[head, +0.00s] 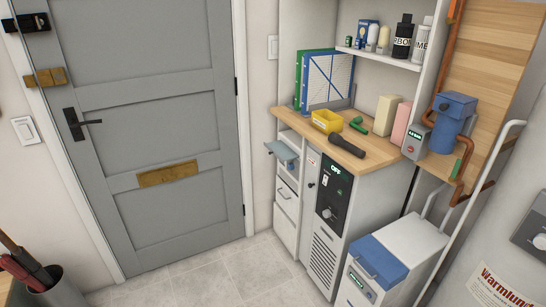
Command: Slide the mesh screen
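A blue-framed panel with a fine grid, which looks like the mesh screen (331,80), stands upright at the back of the wooden counter (354,153). A green-edged panel (299,80) stands just left of it, partly overlapped. The lower edge of the mesh screen is partly hidden by a yellow bin (327,121) in front of it. Whether it sits in a track cannot be told. Neither of my grippers shows in the head view.
A black flashlight (348,146), a green item (358,125) and cream and pink blocks (386,115) lie on the counter. Bottles (403,40) stand on the shelf above. A grey door (160,130) is shut at left. The tiled floor (215,280) before the cabinet is clear.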

